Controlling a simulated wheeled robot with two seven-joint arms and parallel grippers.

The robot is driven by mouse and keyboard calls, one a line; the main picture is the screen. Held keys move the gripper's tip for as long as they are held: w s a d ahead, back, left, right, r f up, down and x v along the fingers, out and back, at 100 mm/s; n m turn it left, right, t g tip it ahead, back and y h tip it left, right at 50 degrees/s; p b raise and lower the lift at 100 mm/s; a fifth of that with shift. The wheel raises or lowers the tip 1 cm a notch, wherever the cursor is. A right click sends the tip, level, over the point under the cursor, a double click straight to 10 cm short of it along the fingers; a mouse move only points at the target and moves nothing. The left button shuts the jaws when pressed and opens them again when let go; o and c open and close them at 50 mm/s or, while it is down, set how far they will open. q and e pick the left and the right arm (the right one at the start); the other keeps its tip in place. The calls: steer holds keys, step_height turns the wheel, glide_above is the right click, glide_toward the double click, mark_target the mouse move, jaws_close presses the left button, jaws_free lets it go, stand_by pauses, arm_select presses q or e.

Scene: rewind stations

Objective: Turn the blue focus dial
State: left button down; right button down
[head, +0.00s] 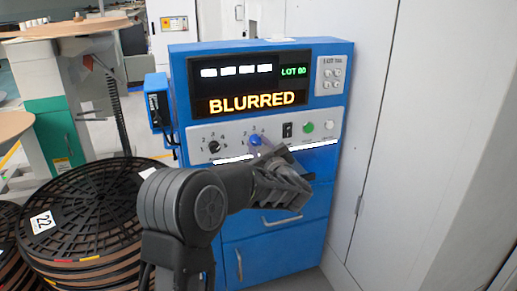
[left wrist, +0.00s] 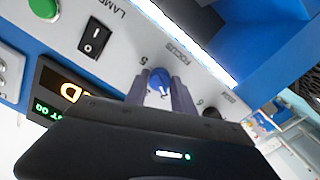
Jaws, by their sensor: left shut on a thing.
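The blue focus dial (head: 255,140) sits on the pale control panel of the blue machine, under the display. It also shows in the left wrist view (left wrist: 159,82), with a white mark on its face and numbers around it. My left gripper (left wrist: 160,88) is shut on the dial, one finger on each side of it. In the head view the left gripper (head: 268,153) reaches the panel from below and hides part of the dial's lower surroundings. The display (head: 258,101) reads "BLURRED" in orange. My right gripper is in neither view.
A black dial (head: 214,147) is left of the blue one. A black rocker switch (head: 287,129), a green button (head: 308,127) and a white button (head: 328,125) are to its right. Stacked black reels (head: 90,215) stand at lower left; a white wall (head: 420,150) is close on the right.

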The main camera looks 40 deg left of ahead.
arm_select(q)
steer(key=n+b, duration=0.3)
steer(key=n, duration=0.2)
steer(key=shift+f+b, duration=0.2)
steer(key=shift+b, duration=0.15)
steer(key=shift+r+n+b, duration=0.15)
steer(key=shift+n+b, duration=0.8)
steer(key=shift+n, duration=0.55)
steer(key=c, duration=1.1)
jaws_free()
steer(key=shift+r, duration=0.1)
steer(key=shift+o, duration=0.2)
steer(key=shift+d, duration=0.1)
